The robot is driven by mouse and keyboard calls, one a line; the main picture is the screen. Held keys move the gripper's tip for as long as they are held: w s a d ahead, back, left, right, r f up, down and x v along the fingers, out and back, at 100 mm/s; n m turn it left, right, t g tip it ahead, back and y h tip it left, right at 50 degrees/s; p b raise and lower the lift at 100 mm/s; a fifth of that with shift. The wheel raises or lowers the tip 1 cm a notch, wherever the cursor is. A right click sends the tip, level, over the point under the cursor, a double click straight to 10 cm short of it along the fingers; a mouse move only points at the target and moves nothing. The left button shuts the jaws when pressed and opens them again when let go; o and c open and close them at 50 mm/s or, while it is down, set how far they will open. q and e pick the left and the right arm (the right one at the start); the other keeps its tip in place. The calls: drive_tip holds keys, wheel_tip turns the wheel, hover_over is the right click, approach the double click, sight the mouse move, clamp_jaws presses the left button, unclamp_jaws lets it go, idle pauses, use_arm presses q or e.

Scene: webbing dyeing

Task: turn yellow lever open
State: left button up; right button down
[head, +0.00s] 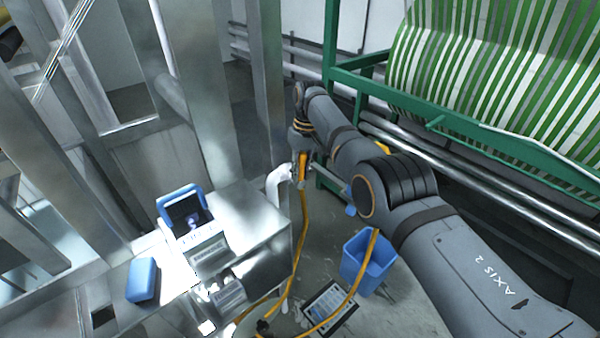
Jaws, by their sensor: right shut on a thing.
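My right arm reaches in from the lower right, and my right gripper (301,168) is at its far end, beside a pale pipe bend (279,184). The gripper points down and is shut on the yellow lever (303,160), of which only a small yellow-orange part shows between the fingers. How far the lever is turned cannot be told, because the gripper covers most of it. My left gripper is not in view.
A yellow hose (300,240) hangs below the gripper to the floor. A blue bucket (367,265) stands right of it. A metal cabinet (268,240) with a blue-framed device (181,207) is at left. A green frame (450,122) with striped webbing (490,75) stands right.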

drive_tip(key=c, duration=1.2)
unclamp_jaws()
drive_tip(key=shift+s+d, duration=0.1)
drive_tip(key=shift+s, duration=0.05)
